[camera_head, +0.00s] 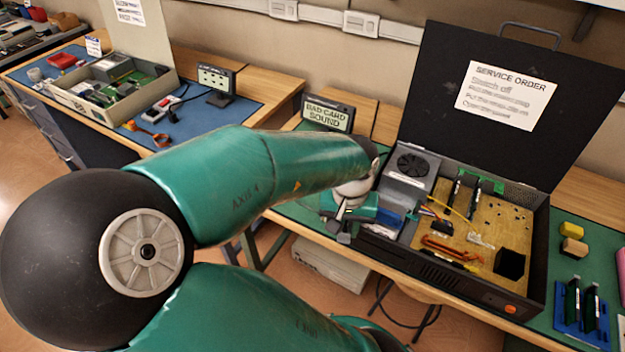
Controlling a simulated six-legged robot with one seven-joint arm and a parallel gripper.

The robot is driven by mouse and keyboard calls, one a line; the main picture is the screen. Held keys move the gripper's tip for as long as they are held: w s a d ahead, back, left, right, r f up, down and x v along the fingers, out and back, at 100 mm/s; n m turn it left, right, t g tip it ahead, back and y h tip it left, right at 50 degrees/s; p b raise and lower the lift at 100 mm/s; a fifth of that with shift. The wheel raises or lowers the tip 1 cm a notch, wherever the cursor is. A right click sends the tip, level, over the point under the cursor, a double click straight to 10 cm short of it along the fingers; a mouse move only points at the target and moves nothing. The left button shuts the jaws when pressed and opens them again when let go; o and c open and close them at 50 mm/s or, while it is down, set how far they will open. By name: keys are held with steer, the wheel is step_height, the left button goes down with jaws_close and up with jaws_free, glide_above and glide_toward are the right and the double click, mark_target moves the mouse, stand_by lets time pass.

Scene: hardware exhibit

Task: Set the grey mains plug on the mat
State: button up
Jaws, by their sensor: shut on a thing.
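My gripper (342,220) is at the front left corner of the open black computer case, at the front edge of the bench. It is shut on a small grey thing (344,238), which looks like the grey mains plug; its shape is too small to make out. The green mat (304,214) shows left of the case, partly hidden by my arm. I cannot tell whether the plug touches the mat or hangs above it.
The open case (430,268) with boards and cables fills the bench to the right of my gripper. A "BAD CARD SOUND" sign (327,113) stands behind my arm. Blue holders (582,310) are at the right. A pale box (330,265) sits on the floor below.

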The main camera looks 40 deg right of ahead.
steer(key=w+a+f+n, duration=0.3)
steer(key=w+a+f, duration=0.2)
steer(key=w, duration=0.5)
steer(key=w+a+f+n, duration=0.3)
steer(key=w+a+f, duration=0.3)
steer(key=w, duration=0.4)
steer(key=w+a+f+n, duration=0.3)
steer(key=w+a+f, duration=0.2)
steer(key=w, duration=0.5)
steer(key=shift+a+f+n, duration=0.15)
steer(key=shift+a+n, duration=0.15)
steer(key=shift+a, duration=0.5)
steer(key=shift+w+a, duration=0.1)
